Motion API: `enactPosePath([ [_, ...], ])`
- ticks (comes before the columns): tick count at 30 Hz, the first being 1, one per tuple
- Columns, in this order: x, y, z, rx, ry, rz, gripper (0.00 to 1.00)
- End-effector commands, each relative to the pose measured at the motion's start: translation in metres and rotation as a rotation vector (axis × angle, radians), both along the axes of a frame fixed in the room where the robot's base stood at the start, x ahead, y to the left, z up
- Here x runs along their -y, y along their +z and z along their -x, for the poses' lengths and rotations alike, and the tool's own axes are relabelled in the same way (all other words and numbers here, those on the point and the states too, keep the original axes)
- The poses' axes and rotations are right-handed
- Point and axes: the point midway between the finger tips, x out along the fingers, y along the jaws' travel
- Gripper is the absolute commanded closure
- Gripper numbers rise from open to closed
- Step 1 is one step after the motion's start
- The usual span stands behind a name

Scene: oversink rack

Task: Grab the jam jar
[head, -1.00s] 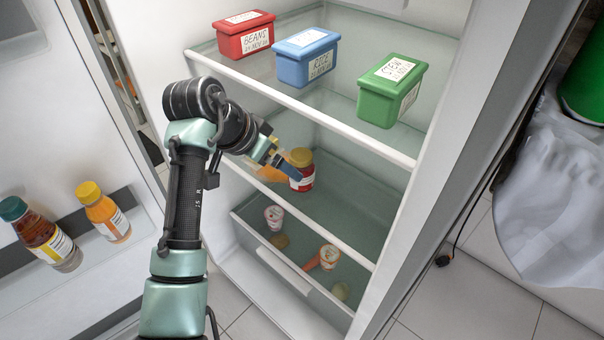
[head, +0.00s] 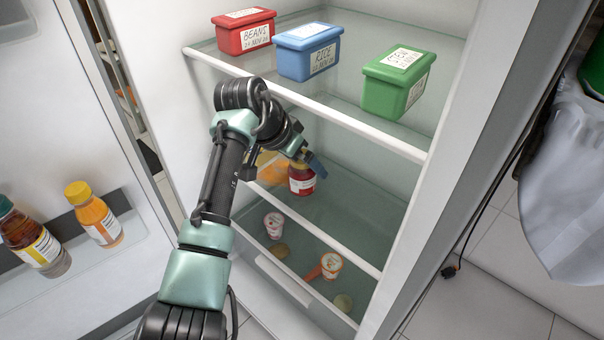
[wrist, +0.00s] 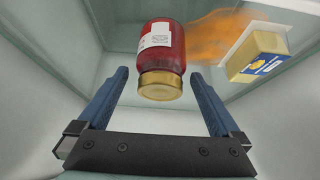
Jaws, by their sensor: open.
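The jam jar (head: 301,182), red with a gold lid and a pale label, stands on the middle glass shelf of the fridge. My gripper (head: 314,166) is at its lid, reaching in from the left, and hides part of its top. In the wrist view the jar (wrist: 162,50) appears lid-down. Its lid lies in line with the gap between the two blue fingers of my gripper (wrist: 161,75), which are open, with clear space on both sides. I cannot tell how far the lid reaches between them.
A yellow block with a blue label (wrist: 262,58) and an orange, blurred item (wrist: 205,38) are near the jar. Red (head: 243,30), blue (head: 308,52) and green (head: 397,80) boxes stand on the shelf above. A drawer below holds cups (head: 331,265). Bottles (head: 97,215) stand in the door.

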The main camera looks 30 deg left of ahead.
Motion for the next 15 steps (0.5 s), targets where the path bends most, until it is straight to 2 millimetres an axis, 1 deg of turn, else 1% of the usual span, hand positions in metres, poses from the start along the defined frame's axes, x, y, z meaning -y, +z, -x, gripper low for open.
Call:
enactPosePath([
  [1, 0.0, 0.0004, 0.0, 0.0, 0.0, 0.0, 0.0],
  [2, 0.0, 0.0004, 0.0001, 0.0, 0.0, 0.0, 0.05],
  [6, -0.0001, 0.0004, 0.0003, 0.0, 0.0, 0.0, 0.31],
  [14, -0.0001, 0.0002, 0.0004, 0.0, 0.0, 0.0, 0.77],
  [15, -0.0001, 0.0002, 0.0004, 0.0, 0.0, 0.0, 0.85],
])
